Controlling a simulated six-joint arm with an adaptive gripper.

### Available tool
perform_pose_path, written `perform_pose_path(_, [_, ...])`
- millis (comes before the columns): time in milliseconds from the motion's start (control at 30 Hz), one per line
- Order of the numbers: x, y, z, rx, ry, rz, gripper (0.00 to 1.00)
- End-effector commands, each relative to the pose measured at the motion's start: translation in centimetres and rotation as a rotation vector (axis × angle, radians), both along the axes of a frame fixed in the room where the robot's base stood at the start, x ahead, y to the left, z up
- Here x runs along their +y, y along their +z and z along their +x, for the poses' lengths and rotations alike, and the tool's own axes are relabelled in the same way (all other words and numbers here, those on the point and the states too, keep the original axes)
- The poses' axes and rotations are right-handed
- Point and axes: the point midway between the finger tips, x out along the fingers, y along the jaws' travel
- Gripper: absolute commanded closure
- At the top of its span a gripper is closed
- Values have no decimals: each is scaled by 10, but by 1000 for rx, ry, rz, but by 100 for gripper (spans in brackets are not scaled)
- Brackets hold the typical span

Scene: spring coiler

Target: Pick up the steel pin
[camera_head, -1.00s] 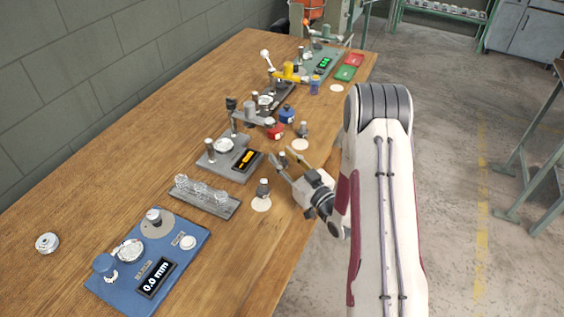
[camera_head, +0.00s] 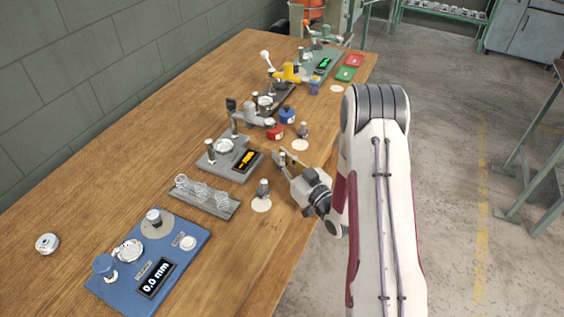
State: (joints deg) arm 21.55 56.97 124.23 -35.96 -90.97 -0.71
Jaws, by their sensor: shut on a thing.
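My gripper (camera_head: 284,158) is above the right part of the wooden table, just right of the grey station with the amber display. Its fingers are closed together on a small, pale metal piece, which looks like the steel pin (camera_head: 282,156). The fingers hide most of it, and I cannot tell whether its lower end touches the table.
A grey-topped knob on a white disc (camera_head: 261,204) stands near my gripper's left, another on a disc (camera_head: 300,145) behind it. The grey station (camera_head: 228,160), a coil rack (camera_head: 204,198) and a blue gauge (camera_head: 150,262) are to the left. The table's left side is mostly clear.

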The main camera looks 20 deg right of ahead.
Motion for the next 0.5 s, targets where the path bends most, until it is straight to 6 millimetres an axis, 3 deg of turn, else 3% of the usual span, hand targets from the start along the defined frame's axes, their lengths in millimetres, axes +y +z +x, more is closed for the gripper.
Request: perform_pose_path(500, [0,14,0,-3,0,0,100])
